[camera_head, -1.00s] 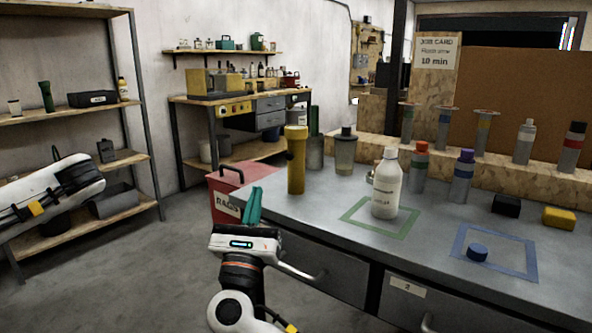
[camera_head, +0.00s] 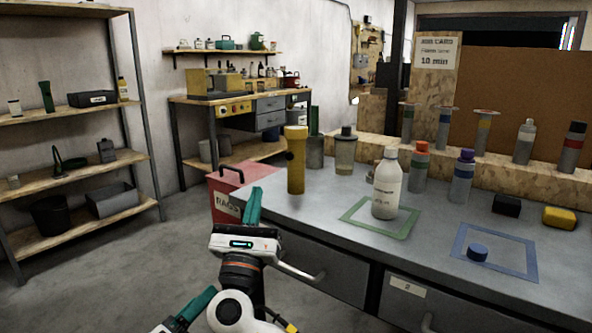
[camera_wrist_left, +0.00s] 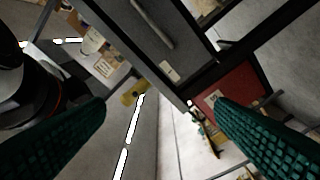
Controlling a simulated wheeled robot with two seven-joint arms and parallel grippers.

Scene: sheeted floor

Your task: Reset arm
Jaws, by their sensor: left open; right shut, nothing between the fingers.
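The task names no object besides my arms. My left gripper (camera_head: 190,312) shows only in part at the bottom edge of the head view, low and left of my right arm. In the left wrist view its two teal fingers are wide apart, with nothing between them (camera_wrist_left: 160,108). My right gripper (camera_head: 253,206) points up in front of the bench's left end, its teal fingers together and empty. It looks clear of the bench things.
A red rag bin (camera_head: 228,180) stands behind my right gripper. The floor (camera_head: 110,265) at left is clear.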

